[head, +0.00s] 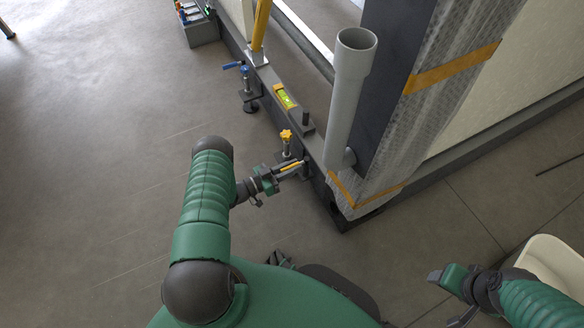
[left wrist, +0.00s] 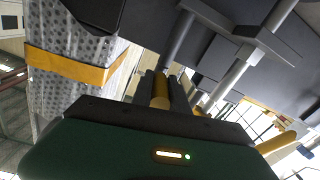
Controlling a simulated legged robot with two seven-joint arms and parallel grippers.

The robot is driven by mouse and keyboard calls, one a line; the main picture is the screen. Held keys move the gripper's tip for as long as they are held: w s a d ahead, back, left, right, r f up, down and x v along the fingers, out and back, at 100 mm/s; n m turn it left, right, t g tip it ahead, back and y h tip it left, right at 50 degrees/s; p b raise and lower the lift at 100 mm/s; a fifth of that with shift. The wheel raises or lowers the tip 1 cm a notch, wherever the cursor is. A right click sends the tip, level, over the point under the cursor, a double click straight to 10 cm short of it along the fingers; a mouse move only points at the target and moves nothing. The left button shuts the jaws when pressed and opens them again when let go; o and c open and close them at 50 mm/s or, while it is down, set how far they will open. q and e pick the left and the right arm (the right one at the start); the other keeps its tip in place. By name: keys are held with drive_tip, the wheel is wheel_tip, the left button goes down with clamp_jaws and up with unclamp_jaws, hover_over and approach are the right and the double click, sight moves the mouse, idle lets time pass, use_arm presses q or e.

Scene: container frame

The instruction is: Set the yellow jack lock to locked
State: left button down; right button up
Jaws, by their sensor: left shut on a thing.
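The yellow jack stands beside the dark frame base in the head view, with its yellow star knob (head: 286,135) on top. A yellow lock lever (head: 291,166) reaches out low on the jack. My left gripper (head: 290,170) is shut on this lever, which lies level between the fingers. In the left wrist view the yellow lever (left wrist: 161,92) shows between the dark fingers of my left gripper (left wrist: 163,90). The far end of the lever and its joint are hidden. My right gripper (head: 437,277) is at the lower right, away from the jack; its jaws are not clear.
A blue jack (head: 245,75) stands farther along the frame base. A spirit level (head: 285,97) lies on the base, near a grey pipe (head: 349,95) and a wrapped post (head: 400,130). A crate of tools (head: 200,30) is at the back.

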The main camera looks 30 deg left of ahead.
use_arm(q)
drive_tip(key=shift+a, duration=0.1)
drive_tip(key=c, duration=1.3)
unclamp_jaws()
drive_tip(key=p+v, duration=0.5)
drive_tip(key=v, duration=1.1)
drive_tip(key=shift+s+f+p, duration=0.15)
drive_tip(key=shift+s+p, duration=0.25)
drive_tip(key=shift+a, duration=0.1)
